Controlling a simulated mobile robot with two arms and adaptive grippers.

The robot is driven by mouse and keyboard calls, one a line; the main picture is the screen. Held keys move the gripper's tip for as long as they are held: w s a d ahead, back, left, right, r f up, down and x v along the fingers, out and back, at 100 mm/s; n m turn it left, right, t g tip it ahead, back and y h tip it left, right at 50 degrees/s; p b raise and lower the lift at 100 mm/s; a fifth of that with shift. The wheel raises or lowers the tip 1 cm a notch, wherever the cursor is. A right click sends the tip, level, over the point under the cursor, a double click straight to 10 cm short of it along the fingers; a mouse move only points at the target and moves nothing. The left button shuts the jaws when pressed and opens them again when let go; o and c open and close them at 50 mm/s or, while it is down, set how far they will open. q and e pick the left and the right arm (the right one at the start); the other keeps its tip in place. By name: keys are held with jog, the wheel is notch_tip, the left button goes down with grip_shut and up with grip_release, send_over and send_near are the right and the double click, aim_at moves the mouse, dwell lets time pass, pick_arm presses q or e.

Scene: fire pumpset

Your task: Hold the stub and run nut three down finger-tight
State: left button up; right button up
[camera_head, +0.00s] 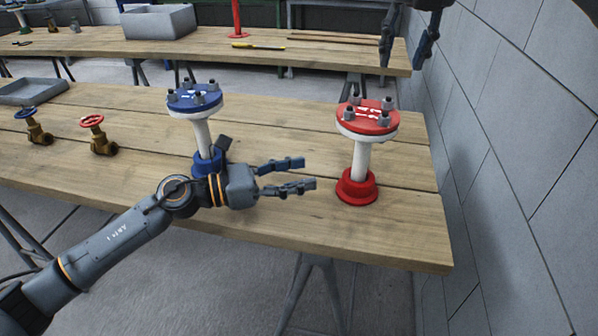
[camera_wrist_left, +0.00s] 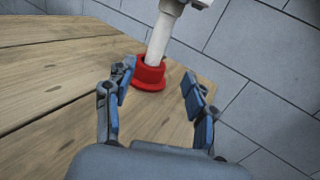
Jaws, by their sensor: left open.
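The red stub (camera_head: 362,160) stands upright on the bench, a white pipe on a red base with a red flange on top. Several grey nuts (camera_head: 388,104) sit on its flange. A similar blue stub (camera_head: 201,133) stands to the left, its base partly hidden by my left arm. My left gripper (camera_head: 303,173) is open and empty, its fingers pointing at the red stub's pipe but short of it. The wrist view shows the red base (camera_wrist_left: 150,74) and white pipe (camera_wrist_left: 164,35) ahead, between and beyond the fingers. My right gripper (camera_head: 408,52) hangs at the top right, apart from the stub.
Two brass valves, one with a blue wheel (camera_head: 26,113) and one with a red wheel (camera_head: 91,121), lie on the bench (camera_head: 260,222) at left. A grey tray (camera_head: 32,90) is at far left. A block wall (camera_head: 510,130) closes the right side.

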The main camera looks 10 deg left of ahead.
aim_at(354, 163)
pick_arm(q)
jog(key=shift+w+d, duration=0.35)
jog(key=shift+w, duration=0.05)
jog(key=x, duration=1.3)
jog(key=shift+f, duration=0.1)
jog(key=shift+a, duration=0.1)
jog(key=shift+c, duration=0.4)
grip_shut()
